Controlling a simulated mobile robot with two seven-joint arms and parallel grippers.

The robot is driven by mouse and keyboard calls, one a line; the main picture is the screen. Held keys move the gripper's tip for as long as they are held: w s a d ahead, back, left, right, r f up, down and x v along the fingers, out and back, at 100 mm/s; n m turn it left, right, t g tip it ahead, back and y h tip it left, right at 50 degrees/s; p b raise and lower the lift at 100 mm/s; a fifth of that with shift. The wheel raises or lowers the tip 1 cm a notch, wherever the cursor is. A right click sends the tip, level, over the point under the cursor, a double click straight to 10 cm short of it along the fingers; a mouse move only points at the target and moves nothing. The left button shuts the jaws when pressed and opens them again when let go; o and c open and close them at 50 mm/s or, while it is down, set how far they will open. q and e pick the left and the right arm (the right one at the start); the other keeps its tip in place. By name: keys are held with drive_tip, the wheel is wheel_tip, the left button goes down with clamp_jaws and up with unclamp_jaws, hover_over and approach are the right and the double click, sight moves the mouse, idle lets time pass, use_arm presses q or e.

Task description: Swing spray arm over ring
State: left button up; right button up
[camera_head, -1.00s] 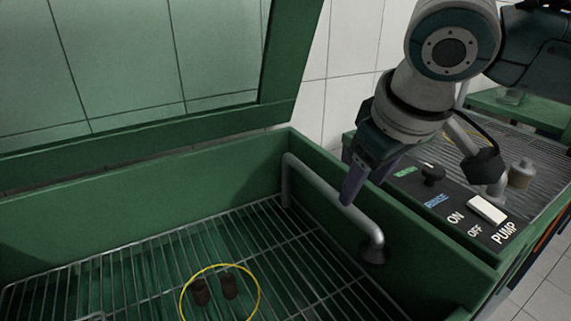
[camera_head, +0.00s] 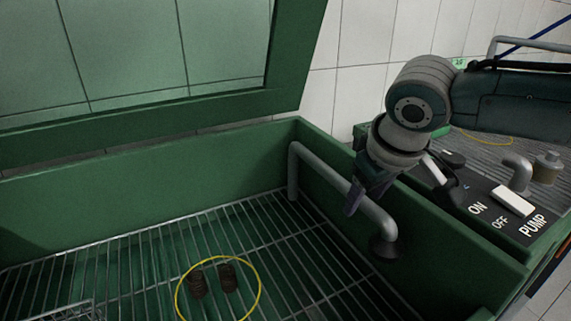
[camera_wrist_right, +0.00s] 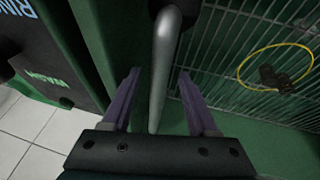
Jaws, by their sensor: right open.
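The spray arm (camera_head: 335,176) is a grey pipe on the right inner wall of the green washer basin. Its dark nozzle (camera_head: 385,246) hangs at the near end. The yellow ring (camera_head: 260,277) lies on the wire grate to the left, around two dark cylindrical parts (camera_head: 228,277). My right gripper (camera_head: 354,203) is at the pipe. In the right wrist view the open purple fingers (camera_wrist_right: 158,95) stand on either side of the pipe (camera_wrist_right: 163,70). The ring (camera_wrist_right: 243,72) shows there at upper right. My left gripper is not in view.
The control panel (camera_head: 490,215) with ON, OFF and PUMP labels sits right of the basin. The raised green lid (camera_head: 290,60) is behind. A wire basket edge (camera_head: 75,312) shows at lower left. Most of the grate is clear.

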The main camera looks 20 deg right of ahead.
clamp_jaws()
idle(0.4)
idle(0.9)
